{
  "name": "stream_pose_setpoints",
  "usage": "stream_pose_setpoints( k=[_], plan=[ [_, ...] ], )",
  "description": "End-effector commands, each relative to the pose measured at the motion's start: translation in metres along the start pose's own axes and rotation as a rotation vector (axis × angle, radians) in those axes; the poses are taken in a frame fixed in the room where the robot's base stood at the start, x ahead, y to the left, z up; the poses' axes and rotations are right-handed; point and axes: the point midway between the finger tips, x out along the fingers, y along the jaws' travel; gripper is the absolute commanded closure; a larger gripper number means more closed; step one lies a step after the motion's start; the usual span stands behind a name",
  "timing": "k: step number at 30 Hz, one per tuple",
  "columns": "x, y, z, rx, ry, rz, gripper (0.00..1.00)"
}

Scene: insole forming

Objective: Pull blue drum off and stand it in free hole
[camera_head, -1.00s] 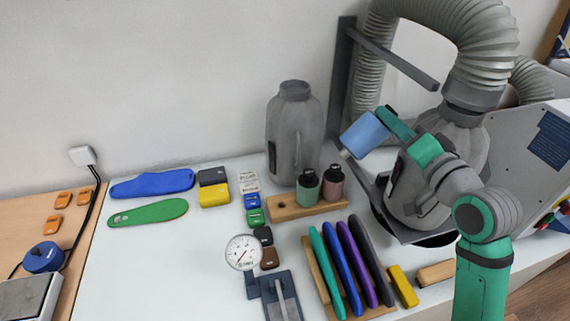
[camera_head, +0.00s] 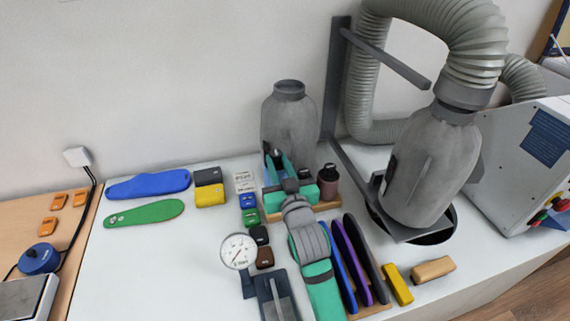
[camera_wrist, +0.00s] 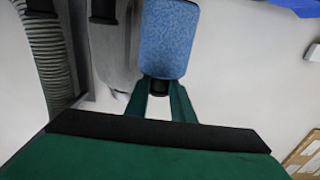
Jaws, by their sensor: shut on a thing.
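In the wrist view, my gripper (camera_wrist: 160,90) is shut on the dark neck of the blue speckled drum (camera_wrist: 168,38), which stands out beyond the fingertips. In the head view, my gripper (camera_head: 275,163) is over the left part of the wooden holder (camera_head: 325,206), in front of the grey bottle. The green drum is mostly hidden behind my gripper, and the holder's left part, with any hole there, is covered.
The grey bottle (camera_head: 290,125) stands just behind the holder. A large grey vessel (camera_head: 430,170) with a hose stands at right. Coloured upright insoles (camera_head: 352,262) are close to my arm. A dial gauge (camera_head: 238,251) is at front left. Insoles (camera_head: 148,184) lie at left.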

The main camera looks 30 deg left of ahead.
Motion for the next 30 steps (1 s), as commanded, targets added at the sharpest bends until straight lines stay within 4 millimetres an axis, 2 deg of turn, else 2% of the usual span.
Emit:
stream_pose_setpoints(
  k=[8,21,30],
  plan=[
    [0.001,-0.003,0.013,-0.008,0.000,0.003,1.00],
    [0.001,-0.002,0.048,-0.006,0.000,0.003,1.00],
    [0.001,-0.003,0.058,-0.007,0.000,0.003,1.00]
  ],
)
